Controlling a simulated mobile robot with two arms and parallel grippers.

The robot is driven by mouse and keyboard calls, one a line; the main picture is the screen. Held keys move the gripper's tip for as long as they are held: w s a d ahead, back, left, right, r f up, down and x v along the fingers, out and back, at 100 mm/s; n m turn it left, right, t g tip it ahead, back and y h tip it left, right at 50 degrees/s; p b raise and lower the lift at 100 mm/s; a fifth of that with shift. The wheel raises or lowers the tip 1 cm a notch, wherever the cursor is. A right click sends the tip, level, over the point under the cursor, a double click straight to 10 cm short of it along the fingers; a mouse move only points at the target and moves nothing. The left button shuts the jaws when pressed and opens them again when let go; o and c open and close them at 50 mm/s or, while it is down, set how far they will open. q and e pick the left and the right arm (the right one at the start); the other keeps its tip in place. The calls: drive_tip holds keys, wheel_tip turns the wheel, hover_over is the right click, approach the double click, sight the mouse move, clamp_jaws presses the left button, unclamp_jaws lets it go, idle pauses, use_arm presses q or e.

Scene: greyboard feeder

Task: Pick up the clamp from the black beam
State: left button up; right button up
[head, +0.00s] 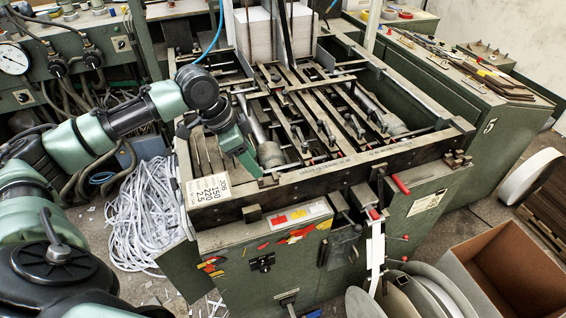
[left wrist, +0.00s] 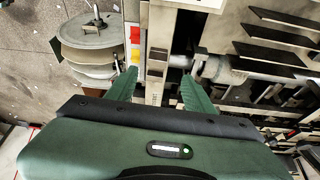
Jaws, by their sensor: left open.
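The black beam (head: 335,178) runs along the front edge of the green machine, rising to the right. Small dark blocks sit on or against it: one (head: 377,171) right of the middle and a clamp-like piece (head: 456,158) at the right end. I cannot tell surely which is the clamp. My left gripper (head: 254,170) hangs over the beam's left end, its fingers pointing down. In the left wrist view the left gripper (left wrist: 160,73) is open, with a finger on each side of a narrow strip and a small dark block (left wrist: 157,58). Nothing is visibly held. My right gripper is not in view.
Metal bars and rods (head: 320,120) fill the machine bed behind the beam. Red-tipped levers (head: 400,184) stick out at its front. A cardboard box (head: 515,268) stands at lower right. White strips (head: 145,215) lie heaped on the floor at left.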

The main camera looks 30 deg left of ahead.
sight(267, 181)
use_arm(q)
drive_tip(key=shift+w, duration=0.55)
drive_tip(key=shift+f, duration=0.25)
drive_tip(key=shift+s+d+f+p, duration=0.45)
drive_tip(key=shift+s+p, duration=0.1)
drive_tip(key=shift+s, duration=0.15)
drive_tip(key=shift+p+x, duration=0.8)
drive_tip(key=shift+x, duration=0.4)
drive_tip(key=x, duration=0.2)
drive_tip(key=shift+w+f, duration=0.2)
drive_tip(key=shift+w, duration=0.05)
drive_tip(key=shift+f, duration=0.2)
drive_tip(key=shift+s, duration=0.1)
drive_tip(key=c, duration=0.9)
clamp_jaws()
drive_tip(key=shift+r, duration=0.1)
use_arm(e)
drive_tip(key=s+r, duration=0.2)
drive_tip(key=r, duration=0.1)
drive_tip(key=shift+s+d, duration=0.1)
